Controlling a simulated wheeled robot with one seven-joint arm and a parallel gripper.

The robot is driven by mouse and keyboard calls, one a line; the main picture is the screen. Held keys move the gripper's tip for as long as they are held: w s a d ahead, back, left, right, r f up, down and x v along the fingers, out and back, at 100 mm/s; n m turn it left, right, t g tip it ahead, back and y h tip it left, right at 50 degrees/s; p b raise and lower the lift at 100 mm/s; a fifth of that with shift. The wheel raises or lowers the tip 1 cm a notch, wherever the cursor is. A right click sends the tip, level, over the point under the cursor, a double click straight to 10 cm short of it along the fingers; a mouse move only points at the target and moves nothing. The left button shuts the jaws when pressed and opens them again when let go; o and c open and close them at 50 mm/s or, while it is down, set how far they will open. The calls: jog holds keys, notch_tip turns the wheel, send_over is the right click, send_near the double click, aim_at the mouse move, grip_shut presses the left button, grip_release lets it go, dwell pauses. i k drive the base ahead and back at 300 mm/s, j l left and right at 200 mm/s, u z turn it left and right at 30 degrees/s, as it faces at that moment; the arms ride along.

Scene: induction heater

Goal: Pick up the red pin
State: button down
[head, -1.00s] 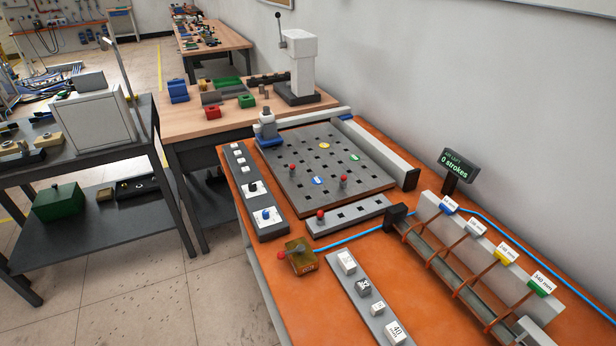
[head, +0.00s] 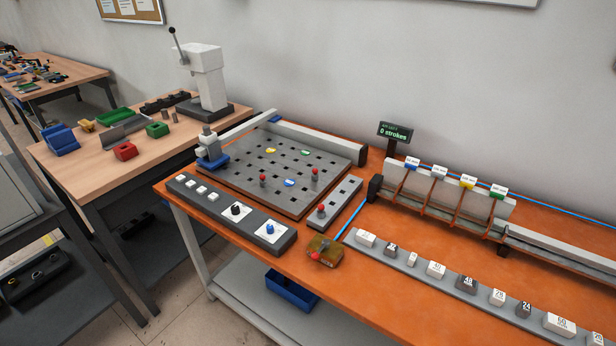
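Three small red-topped pins show in the head view. One red pin (head: 263,180) stands near the middle of the dark perforated plate (head: 232,187). A second red pin (head: 314,174) stands near the plate's right edge. A third red pin (head: 321,210) stands upright on the narrow grey strip with square holes (head: 346,196), in front of the plate's right side. I cannot tell from the frames which one the task names. My gripper is not in view.
A rail of labelled blocks (head: 464,284) and a slotted rack (head: 450,205) are at the right.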

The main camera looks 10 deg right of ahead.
aim_at(314, 176)
jog(key=i+j, duration=0.25)
jog(key=i+j+z, duration=0.1)
jog(key=i+j, duration=0.2)
jog(key=j, duration=0.15)
jog(key=i+j, duration=0.25)
jog(key=j, duration=0.15)
jog(key=i+j+z, duration=0.15)
jog(key=i+j, duration=0.3)
jog(key=j, duration=0.35)
jog(key=i+j+z, duration=0.1)
jog(key=i+j, duration=0.15)
jog(key=j, duration=0.15)
